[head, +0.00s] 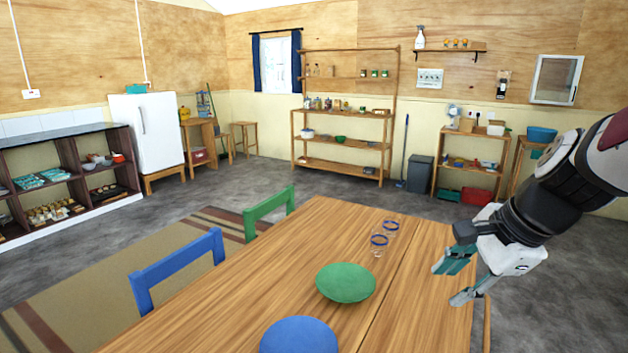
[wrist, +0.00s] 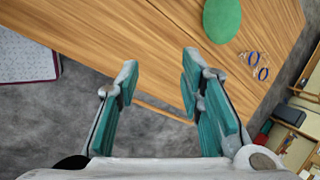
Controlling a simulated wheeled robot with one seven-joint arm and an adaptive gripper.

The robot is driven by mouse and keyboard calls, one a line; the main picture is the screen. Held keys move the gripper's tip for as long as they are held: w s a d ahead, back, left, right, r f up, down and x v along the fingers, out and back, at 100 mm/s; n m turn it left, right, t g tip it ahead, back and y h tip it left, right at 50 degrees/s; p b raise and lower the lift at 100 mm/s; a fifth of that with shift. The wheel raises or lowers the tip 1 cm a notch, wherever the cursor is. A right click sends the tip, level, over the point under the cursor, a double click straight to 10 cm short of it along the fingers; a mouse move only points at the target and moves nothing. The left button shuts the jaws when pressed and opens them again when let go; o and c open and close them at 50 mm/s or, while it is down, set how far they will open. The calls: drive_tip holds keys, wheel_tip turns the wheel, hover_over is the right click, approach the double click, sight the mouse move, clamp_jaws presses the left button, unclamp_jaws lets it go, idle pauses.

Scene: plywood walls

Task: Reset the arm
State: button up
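My gripper (head: 456,283) is at the right of the head view, in the air by the right edge of the wooden table (head: 300,255). In the wrist view my gripper (wrist: 158,75) has its two teal-padded fingers wide apart, with nothing between them. The floor and the table's edge show beyond the fingers. My arm comes in from the right side of the head view, bent, with the gripper pointing left and down.
A green plate (head: 346,283), a blue plate (head: 299,335) and blue-rimmed rings or glasses (head: 380,240) are on the table. A green chair (head: 269,211) and a blue chair (head: 178,270) stand at its left. Shelves (head: 342,140) line the back wall. Grey floor lies between.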

drive_tip(key=s+a+r+n+h, duration=0.1)
drive_tip(key=s+r+n, duration=0.1)
drive_tip(key=s+n, duration=0.6)
drive_tip(key=s+a+r+n+h+p, duration=0.1)
drive_tip(key=s+a+r+n+h, duration=0.1)
drive_tip(key=s+n, duration=0.6)
drive_tip(key=s, duration=0.3)
drive_tip(key=shift+a+n+p, duration=0.15)
drive_tip(key=shift+n+p, duration=0.15)
drive_tip(key=shift+n, duration=0.1)
drive_tip(key=shift+s, duration=0.1)
